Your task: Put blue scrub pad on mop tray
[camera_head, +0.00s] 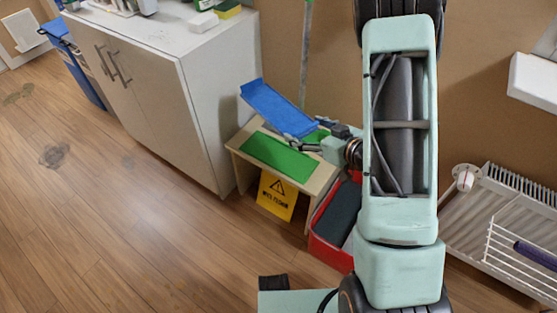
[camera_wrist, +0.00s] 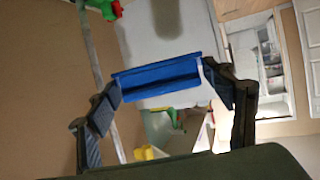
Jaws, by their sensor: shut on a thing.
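The blue scrub pad (camera_head: 275,108) is a flat, bright blue slab, held tilted above a small wooden bench in the head view. My gripper (camera_head: 303,137) is shut on its lower right end. In the wrist view the blue pad (camera_wrist: 157,78) spans between the two dark fingers of my gripper (camera_wrist: 160,84). A red tray (camera_head: 324,254) with a dark grey inside stands on the floor right of the bench, partly hidden by my arm. I cannot tell for certain that it is the mop tray.
The wooden bench (camera_head: 322,185) carries green pads (camera_head: 276,157), with a yellow warning sign (camera_head: 276,196) under its front. A white cabinet (camera_head: 150,85) stands left of it. A white slatted rack (camera_head: 500,235) is at the right. The wooden floor at the left is mostly clear.

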